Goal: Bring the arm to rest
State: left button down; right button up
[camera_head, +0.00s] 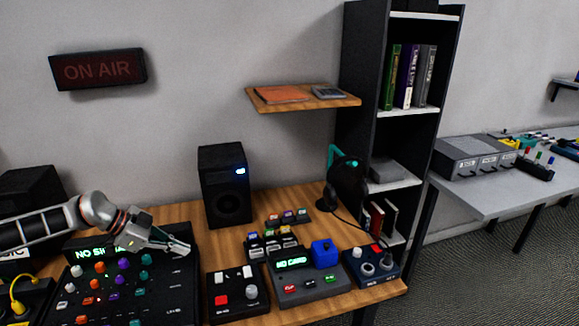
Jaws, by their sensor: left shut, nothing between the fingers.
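My left gripper (178,246) is shut and empty. It comes in from the left and hangs over the back right part of the large black mixer (180,290), whose screen is partly hidden behind my arm. The gripper points right and slightly down. I cannot tell how far above the mixer it is. My right gripper is not in view.
A black speaker (222,190) stands behind and right of the gripper. Small control boxes, including a grey one with a blue block (324,252), fill the front of the wooden desk (170,213). A headset (345,180) stands by the dark shelf (365,60).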

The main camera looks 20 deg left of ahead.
pick_arm(q)
jog(key=s+d+f+t+h, duration=0.2)
jog(key=d+f+t+h, duration=0.1)
jog(key=d, duration=1.1)
jog(key=s+d+f+t+h, duration=0.1)
jog(key=d+f+t+h, duration=0.15)
jog(key=d, duration=1.15)
jog(key=s+a+f+n+y, duration=0.2)
jog(key=s+f+n+y, duration=0.5)
jog(key=s+f, duration=0.9)
jog(key=s+y, duration=0.3)
jog(key=shift+a+f+n, duration=0.15)
jog(key=shift+f+n, duration=0.2)
jog(key=shift+n, duration=0.05)
jog(key=shift+g, duration=0.25)
jog(key=shift+s, duration=0.15)
jog(key=shift+s, duration=0.1)
